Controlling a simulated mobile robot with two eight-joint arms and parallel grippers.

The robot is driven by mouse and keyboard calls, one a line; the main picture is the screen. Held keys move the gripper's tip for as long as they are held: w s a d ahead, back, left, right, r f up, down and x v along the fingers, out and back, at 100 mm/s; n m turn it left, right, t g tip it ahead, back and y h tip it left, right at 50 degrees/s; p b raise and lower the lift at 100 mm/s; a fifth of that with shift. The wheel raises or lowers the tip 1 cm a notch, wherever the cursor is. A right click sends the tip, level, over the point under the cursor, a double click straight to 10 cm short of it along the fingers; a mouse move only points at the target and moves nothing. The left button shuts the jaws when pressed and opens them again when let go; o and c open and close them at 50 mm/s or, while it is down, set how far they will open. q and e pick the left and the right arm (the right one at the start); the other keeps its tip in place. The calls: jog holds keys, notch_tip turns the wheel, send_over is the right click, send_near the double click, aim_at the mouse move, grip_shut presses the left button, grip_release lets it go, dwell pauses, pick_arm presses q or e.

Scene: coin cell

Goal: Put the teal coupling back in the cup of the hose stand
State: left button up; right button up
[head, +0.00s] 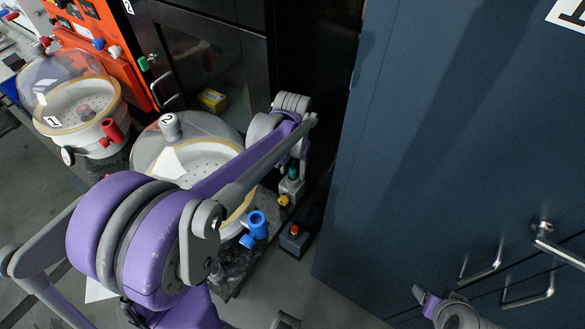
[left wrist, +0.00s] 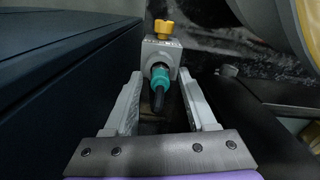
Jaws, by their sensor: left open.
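The teal coupling (left wrist: 160,77) stands in the round opening of the grey hose stand (left wrist: 173,52), its dark end towards the left wrist camera. In the head view the coupling (head: 293,173) shows small above the stand (head: 292,187), below my left wrist. My left gripper (left wrist: 160,76) is open, one finger on each side of the coupling. Gaps show between the fingers and the coupling. How deep the coupling sits in the cup is hidden. Part of my right arm's end shows at the lower right of the head view, but its fingers are not clear.
A yellow knob (left wrist: 163,28) is on the stand. A big blue cabinet (head: 440,150) rises close by on the right. A domed vessel marked 2 (head: 145,155), with a blue fitting (head: 257,224), is left of the stand. A grey box with a red button (head: 294,239) lies in front.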

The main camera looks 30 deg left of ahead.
aim_at(293, 169)
pick_arm(q)
jog(key=shift+r, duration=0.1)
notch_tip(293, 169, up, 12)
jog(key=shift+p, duration=0.45)
jog(key=shift+r, duration=0.1)
dwell(0.3)
